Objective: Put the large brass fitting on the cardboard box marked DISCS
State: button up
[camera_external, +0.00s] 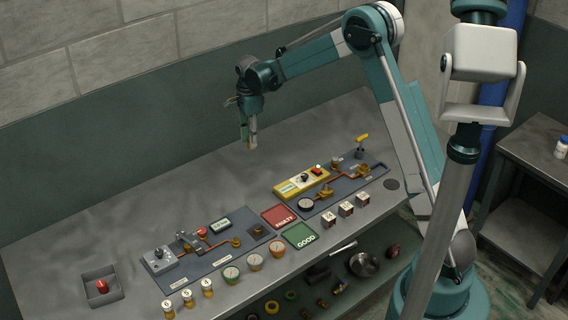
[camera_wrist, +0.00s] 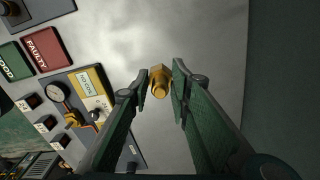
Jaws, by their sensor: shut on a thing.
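My gripper (camera_external: 249,145) is above the bare back part of the bench. In the wrist view my gripper (camera_wrist: 161,85) is shut on a brass fitting (camera_wrist: 160,91) with a hex collar, held between the two fingertips. In the outside view the fitting is too small to make out. No label DISCS can be read.
A red FAULTY tray (camera_external: 280,217) and green GOOD tray (camera_external: 299,237) lie mid-bench, between two grey panels with brass fittings and copper pipes. Gauges and small bottles line the front edge. A grey bin (camera_external: 102,287) stands at left. The bench's back is clear.

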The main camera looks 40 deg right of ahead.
jog(key=s+d+r+m+p, duration=0.1)
jog(key=s+d+r+m, duration=0.1)
jog(key=d, duration=1.6)
jog(key=s+d+r+m+p, duration=0.1)
jog(key=s+d+m, duration=0.3)
jog(key=d, duration=1.4)
jog(key=s+d+r+m+p, duration=0.1)
jog(key=s+d+m, duration=0.3)
jog(key=d, duration=1.4)
jog(key=shift+s+r, duration=0.4)
jog(key=shift+r, duration=0.4)
jog(key=s+d+m, duration=0.1)
jog(key=s+d, duration=0.2)
jog(key=d, duration=0.2)
jog(key=s+d+r+m, duration=0.1)
jog(key=s+d, duration=0.3)
jog(key=d, duration=0.1)
jog(key=s+d+r+m+p, duration=0.1)
jog(key=s+d, duration=0.3)
jog(key=d, duration=0.2)
jog(key=shift+s+m, duration=0.1)
jog(key=shift+m, duration=0.2)
jog(key=shift+c, duration=0.2)
jog(key=shift+f, duration=0.2)
jog(key=shift+f, duration=3)
jog(key=shift+c, duration=0.5)
jog(key=shift+f+p, duration=0.3)
jog(key=shift+f, duration=1.6)
